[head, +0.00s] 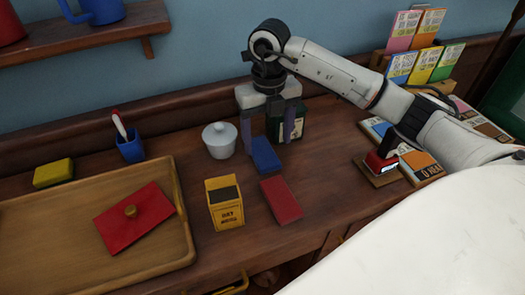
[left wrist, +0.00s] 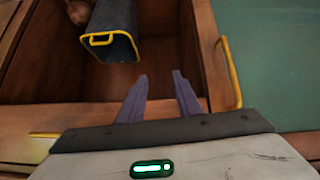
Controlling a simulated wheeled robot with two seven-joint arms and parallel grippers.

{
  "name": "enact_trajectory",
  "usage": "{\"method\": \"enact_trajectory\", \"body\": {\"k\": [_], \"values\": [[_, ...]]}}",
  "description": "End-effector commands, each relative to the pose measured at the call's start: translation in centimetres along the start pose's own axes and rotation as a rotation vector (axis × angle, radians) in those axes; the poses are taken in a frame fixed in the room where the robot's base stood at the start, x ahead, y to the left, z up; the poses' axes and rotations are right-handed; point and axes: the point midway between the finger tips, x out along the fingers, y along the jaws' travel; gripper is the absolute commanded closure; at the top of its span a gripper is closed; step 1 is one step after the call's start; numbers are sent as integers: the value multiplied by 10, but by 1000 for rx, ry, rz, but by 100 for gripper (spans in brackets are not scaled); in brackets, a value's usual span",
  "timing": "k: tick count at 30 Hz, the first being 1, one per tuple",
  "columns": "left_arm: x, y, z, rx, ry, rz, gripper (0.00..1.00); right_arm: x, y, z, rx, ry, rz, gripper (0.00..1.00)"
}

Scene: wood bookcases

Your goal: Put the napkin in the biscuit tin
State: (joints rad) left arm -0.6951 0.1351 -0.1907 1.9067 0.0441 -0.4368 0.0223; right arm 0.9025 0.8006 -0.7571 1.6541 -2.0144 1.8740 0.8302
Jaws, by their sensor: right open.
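No thing in these views is plainly a napkin. My right gripper (head: 269,138) is open, pointing down above a small blue block (head: 265,155). My left gripper (left wrist: 161,82) shows in the left wrist view, open and empty, near a dark container with yellow trim (left wrist: 112,30) in a wooden compartment.
The tray (head: 185,235) fills the left of the desk. Cards and a stamp (head: 381,163) lie right.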

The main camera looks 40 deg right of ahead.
Motion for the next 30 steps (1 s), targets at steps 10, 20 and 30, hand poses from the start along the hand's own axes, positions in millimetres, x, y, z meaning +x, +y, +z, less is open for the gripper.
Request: {"method": "enact_trajectory", "body": {"k": [10,20,30], "values": [[-4,0,-8,1,6,0,69,43,4,2,0,3,0,31],[-2,-1,-16,4,20,-1,69,44,4,2,-1,2,0,48],[-3,0,-13,3,16,-1,69,44,4,2,0,2,0,79]]}}
